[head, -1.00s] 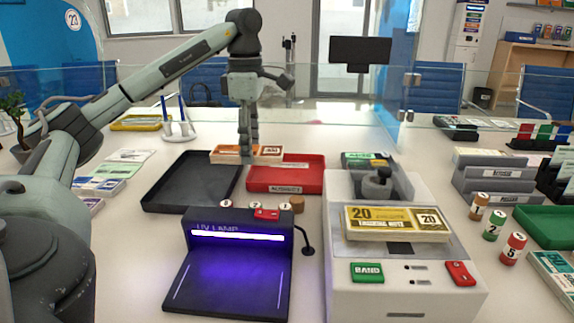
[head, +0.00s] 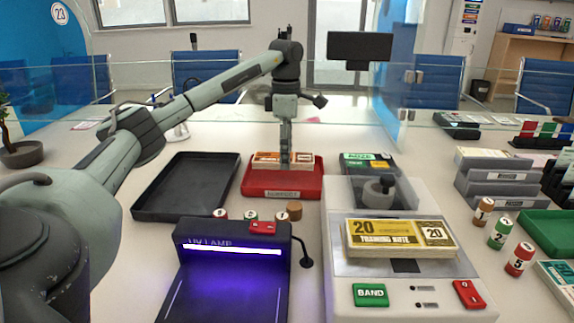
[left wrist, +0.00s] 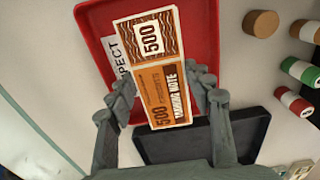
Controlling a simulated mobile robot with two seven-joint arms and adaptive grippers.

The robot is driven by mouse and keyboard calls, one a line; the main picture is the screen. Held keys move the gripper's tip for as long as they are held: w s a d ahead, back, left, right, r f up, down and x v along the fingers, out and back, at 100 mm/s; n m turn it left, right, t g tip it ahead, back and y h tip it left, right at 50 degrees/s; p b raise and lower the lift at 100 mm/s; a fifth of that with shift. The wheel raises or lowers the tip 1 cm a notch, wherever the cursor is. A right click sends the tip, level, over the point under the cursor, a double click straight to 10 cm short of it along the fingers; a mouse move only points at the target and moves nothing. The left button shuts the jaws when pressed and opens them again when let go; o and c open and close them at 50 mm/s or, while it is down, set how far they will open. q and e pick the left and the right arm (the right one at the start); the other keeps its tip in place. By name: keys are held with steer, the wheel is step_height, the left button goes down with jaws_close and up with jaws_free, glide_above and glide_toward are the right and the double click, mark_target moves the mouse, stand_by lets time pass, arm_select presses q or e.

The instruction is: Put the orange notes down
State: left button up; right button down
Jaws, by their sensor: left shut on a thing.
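The orange notes (head: 268,158), a stack marked 500, are between the fingers of my left gripper (head: 285,165). In the left wrist view the orange notes (left wrist: 152,75) lie lengthwise between the two fingers of the left gripper (left wrist: 160,106), which is shut on them. They are over the red tray (head: 255,187), toward its far side; the red tray (left wrist: 205,40) also shows behind them in the left wrist view. I cannot tell whether the notes touch the tray floor. My right gripper is not in view.
An empty black tray (head: 188,185) stands left of the red tray. A UV lamp (head: 230,270) and several small cylinders are in front. A note machine (head: 405,290) with yellow notes (head: 400,236) stands to the right. A glass screen runs behind.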

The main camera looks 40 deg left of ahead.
mark_target(287, 179)
arm_select(q)
steer(key=shift+w+f, duration=0.2)
step_height(287, 179, down, 3)
steer(key=shift+f, duration=0.45)
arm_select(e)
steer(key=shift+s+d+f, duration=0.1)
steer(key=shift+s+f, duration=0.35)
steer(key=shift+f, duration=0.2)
arm_select(q)
steer(key=o, duration=1.3)
steer(key=shift+f, duration=0.1)
steer(key=shift+o, duration=0.2)
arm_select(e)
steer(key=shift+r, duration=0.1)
